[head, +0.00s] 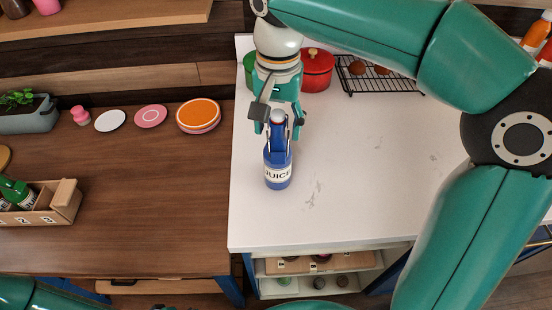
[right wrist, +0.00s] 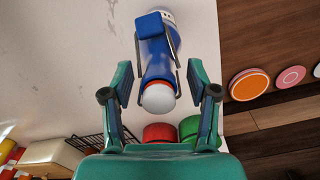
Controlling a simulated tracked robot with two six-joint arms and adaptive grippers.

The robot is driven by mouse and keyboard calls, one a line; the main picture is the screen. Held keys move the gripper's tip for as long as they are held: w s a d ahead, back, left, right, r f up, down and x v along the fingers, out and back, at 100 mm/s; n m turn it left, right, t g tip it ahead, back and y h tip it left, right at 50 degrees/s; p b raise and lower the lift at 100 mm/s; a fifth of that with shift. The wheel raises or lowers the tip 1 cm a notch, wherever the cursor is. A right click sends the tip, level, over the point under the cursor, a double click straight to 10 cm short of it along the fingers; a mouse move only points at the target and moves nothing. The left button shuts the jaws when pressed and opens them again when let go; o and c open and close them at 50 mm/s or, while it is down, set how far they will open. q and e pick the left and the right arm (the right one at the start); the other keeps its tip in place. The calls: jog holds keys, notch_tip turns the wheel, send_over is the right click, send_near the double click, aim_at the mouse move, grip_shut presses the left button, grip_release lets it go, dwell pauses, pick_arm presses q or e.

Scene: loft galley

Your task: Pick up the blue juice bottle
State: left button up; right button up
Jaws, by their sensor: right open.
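The blue juice bottle (head: 278,164) stands upright on the white counter near its left edge, its white "JUICE" label facing the head camera. My right gripper (head: 277,117) is above and around the top of the bottle, open. In the right wrist view the bottle (right wrist: 157,62) shows its white cap between the two spread fingers of the right gripper (right wrist: 160,77), with gaps visible on both sides. My left gripper is not in view; only a bit of my left arm shows at the lower left of the head view.
A red pot (head: 316,70) and a green pot (head: 249,70) stand behind the gripper, beside a black wire rack (head: 372,78). Plates (head: 199,115) and a bottle crate (head: 63,205) are on the wooden counter at left. The white counter (head: 345,200) is clear around the bottle.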

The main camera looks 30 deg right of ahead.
grip_shut()
dwell(0.3)
jog(key=shift+r, duration=0.1)
